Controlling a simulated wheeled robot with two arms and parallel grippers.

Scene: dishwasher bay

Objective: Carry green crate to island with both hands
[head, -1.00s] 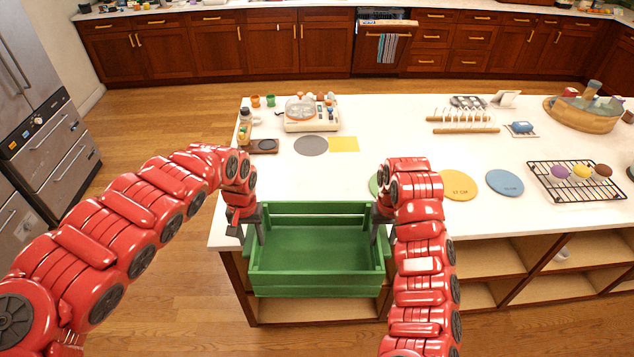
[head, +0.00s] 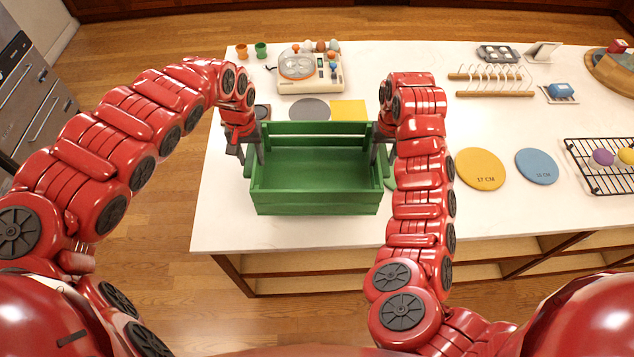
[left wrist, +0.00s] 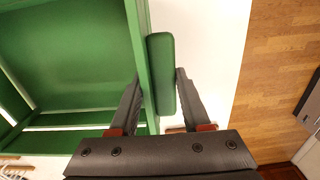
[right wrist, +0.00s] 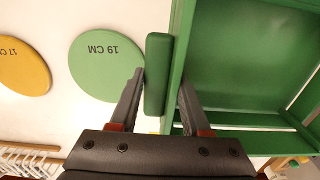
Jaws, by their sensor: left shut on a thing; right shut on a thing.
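The green crate (head: 315,203) is empty and level over the front left part of the white island top (head: 222,220). Whether its bottom touches the top I cannot tell. My left gripper (head: 258,150) is shut on the crate's left side handle, which shows between the fingers in the left wrist view (left wrist: 161,75). My right gripper (head: 378,150) is shut on the right side handle, also between the fingers in the right wrist view (right wrist: 157,75).
Behind the crate lie a grey disc (head: 310,109), a yellow square (head: 348,110) and a cooker-like appliance (head: 311,74). A green disc (right wrist: 106,67) lies beside the crate's right side. Yellow (head: 480,169) and blue (head: 537,166) discs and a black wire rack (head: 592,180) are further right.

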